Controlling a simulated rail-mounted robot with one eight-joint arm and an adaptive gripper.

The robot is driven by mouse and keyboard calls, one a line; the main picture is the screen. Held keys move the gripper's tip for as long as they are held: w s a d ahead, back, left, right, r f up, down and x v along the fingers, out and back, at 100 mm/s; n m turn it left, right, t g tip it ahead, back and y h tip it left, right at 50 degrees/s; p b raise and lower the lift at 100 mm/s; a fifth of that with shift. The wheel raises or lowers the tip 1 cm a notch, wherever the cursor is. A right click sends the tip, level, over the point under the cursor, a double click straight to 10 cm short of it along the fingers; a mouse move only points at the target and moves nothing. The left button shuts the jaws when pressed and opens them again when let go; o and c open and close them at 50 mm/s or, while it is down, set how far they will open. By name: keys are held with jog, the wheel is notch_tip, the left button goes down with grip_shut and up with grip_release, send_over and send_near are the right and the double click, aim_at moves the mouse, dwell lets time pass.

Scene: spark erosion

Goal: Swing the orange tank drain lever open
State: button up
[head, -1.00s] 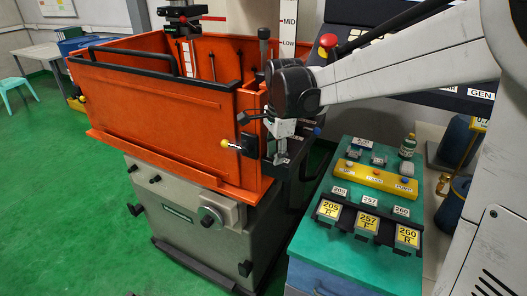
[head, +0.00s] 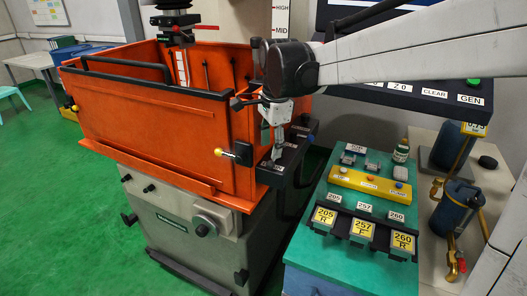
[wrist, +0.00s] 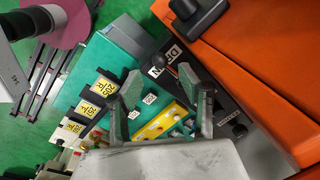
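The orange tank (head: 160,115) stands at left of centre in the head view and fills the right of the wrist view (wrist: 240,40). A black panel (wrist: 225,105) runs beside the tank, with a partly hidden label starting "DR" (wrist: 173,51). A black ball knob (wrist: 156,72) shows near that label. My gripper (head: 275,152) hangs over this panel, fingers down. In the wrist view my gripper (wrist: 168,88) is open, its fingers apart, with nothing seen between the tips.
A teal bench (head: 345,180) with a yellow button box (head: 370,184) and several numbered blocks stands right of the tank. A control panel (head: 410,93) is behind my arm. Blue canisters (head: 455,205) stand at far right.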

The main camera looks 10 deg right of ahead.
jog(key=r, duration=0.6)
jog(key=shift+s+d, duration=0.1)
jog(key=shift+s, duration=0.3)
jog(key=s+d+f+n+t+b, duration=0.2)
jog(key=s+f+n, duration=0.5)
jog(key=s, duration=0.4)
jog(key=s+d+f+n+t+b, duration=0.2)
jog(key=s+f+n, duration=0.5)
jog(key=s, duration=0.5)
jog(key=shift+s+d+n+t+b, duration=0.2)
jog(key=shift+n+t+b, duration=0.25)
jog(key=shift+t, duration=0.45)
